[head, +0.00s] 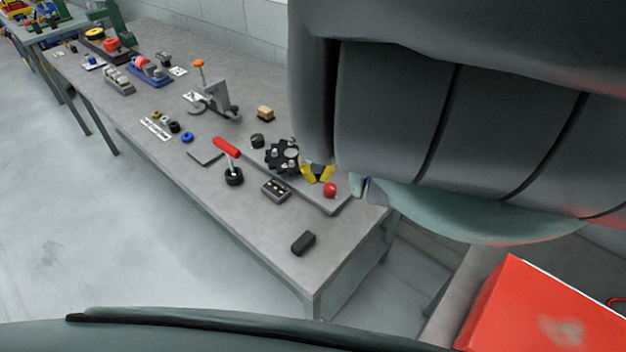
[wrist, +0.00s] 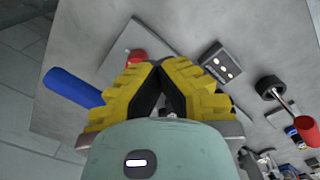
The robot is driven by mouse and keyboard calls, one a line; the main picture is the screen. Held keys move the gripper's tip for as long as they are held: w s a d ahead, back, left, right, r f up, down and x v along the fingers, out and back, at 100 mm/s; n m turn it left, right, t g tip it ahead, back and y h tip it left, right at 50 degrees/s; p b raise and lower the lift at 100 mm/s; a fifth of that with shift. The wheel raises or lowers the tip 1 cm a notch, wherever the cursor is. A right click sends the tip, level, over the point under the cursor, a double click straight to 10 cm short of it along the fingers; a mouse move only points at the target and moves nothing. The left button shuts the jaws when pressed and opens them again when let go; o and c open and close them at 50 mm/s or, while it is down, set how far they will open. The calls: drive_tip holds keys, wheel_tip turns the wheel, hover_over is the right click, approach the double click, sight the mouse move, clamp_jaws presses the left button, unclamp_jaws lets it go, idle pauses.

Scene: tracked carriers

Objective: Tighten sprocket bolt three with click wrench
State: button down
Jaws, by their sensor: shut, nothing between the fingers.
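The dark toothed sprocket (head: 283,155) sits on a grey plate (head: 322,203) on the bench; its bolts are too small to tell apart. My gripper (head: 318,173) has yellow fingers and is just right of the sprocket in the head view. In the wrist view its fingertips (wrist: 160,66) meet, with nothing held. A red-handled tool (head: 226,147) with a black round end stands left of the sprocket, also in the wrist view (wrist: 305,130). A blue handle-like cylinder (wrist: 72,87) lies left of my fingers. I cannot tell which is the click wrench. The sprocket is mostly hidden in the wrist view.
A red knob (head: 330,190) is at the plate's near end, close to my fingers. A grey block with several light spots (head: 276,190) and a black block (head: 303,242) lie nearby. A clamp-like fixture (head: 215,100) stands farther back. The bench's front corner is mostly clear.

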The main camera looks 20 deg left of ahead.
drive_tip(key=w+d+n+b, duration=0.5)
drive_tip(key=w+d+n, duration=0.1)
drive_tip(key=n, duration=0.1)
drive_tip(key=shift+w, duration=0.3)
idle(1.8)
drive_tip(key=shift+w+f+b, duration=0.1)
drive_tip(key=shift+b, duration=0.2)
drive_tip(key=shift+w+d+n+b, duration=0.35)
drive_tip(key=shift+w+n+b, duration=0.25)
drive_tip(key=shift+b, duration=0.5)
drive_tip(key=shift+s+a+r+p, duration=0.15)
drive_tip(key=shift+s+r+p, duration=0.15)
drive_tip(key=shift+p, duration=0.35)
drive_tip(key=shift+s+a+f+m+p, duration=0.2)
drive_tip(key=shift+s+m+p, duration=0.25)
drive_tip(key=shift+m+p, duration=0.2)
